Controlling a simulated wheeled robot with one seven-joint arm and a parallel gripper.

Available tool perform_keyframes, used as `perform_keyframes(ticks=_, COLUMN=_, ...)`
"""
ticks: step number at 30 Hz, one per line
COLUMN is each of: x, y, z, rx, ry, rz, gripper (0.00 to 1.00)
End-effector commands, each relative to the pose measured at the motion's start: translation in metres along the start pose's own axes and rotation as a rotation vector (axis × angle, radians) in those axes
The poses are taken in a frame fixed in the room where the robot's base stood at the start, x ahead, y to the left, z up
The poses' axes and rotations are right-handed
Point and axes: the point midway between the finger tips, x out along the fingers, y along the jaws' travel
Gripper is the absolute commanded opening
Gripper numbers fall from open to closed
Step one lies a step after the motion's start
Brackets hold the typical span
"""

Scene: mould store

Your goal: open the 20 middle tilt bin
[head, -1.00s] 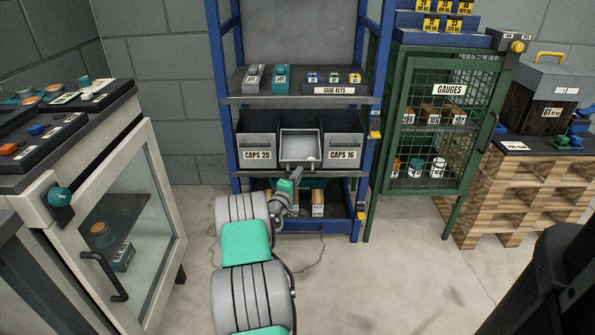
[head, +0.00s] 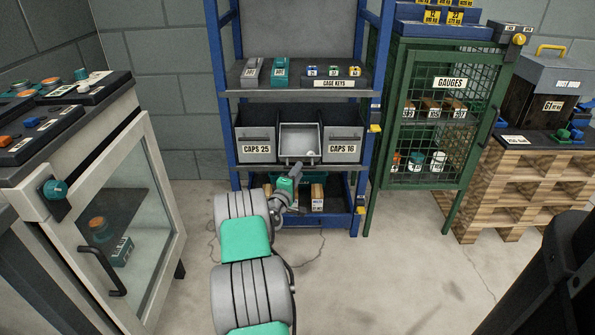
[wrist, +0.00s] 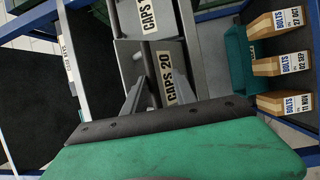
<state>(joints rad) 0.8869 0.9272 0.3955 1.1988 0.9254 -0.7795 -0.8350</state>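The middle tilt bin (head: 300,130) hangs between the CAPS 25 bin (head: 256,134) and the CAPS 16 bin (head: 342,134) on the blue rack. It is tilted forward, and its pale inside shows in the head view, with a small whitish item at its low right. Its front, labelled CAPS 20 (wrist: 167,75), shows in the wrist view. My gripper (head: 297,169) is just below and in front of the bin's front edge. In the wrist view my gripper's two grey fingers (wrist: 154,85) stand apart near the labelled front; whether they touch it is unclear.
The shelf above holds the cage keys box (head: 332,83). Below the bins, BOLTS boxes (wrist: 283,65) and a teal bin (wrist: 238,60) stand close to my gripper. A glass-door cabinet (head: 130,215) is on the left; the green gauges cage (head: 432,125) is on the right.

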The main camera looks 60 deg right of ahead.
Motion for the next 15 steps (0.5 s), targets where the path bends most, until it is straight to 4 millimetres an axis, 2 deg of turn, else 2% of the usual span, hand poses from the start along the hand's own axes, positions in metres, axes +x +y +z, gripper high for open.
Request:
perform_keyframes(ticks=1, x=-0.0024, y=-0.0081, z=0.0021, rx=-0.005, ry=-0.002, rz=-0.014, gripper=0.24)
perform_keyframes(ticks=5, x=-0.0018, y=-0.0059, z=0.0018, rx=-0.004, ry=-0.002, rz=-0.01, gripper=0.34)
perform_keyframes(ticks=15, x=0.0001, y=0.0003, z=0.0006, rx=-0.001, ry=-0.001, rz=0.0, gripper=0.34)
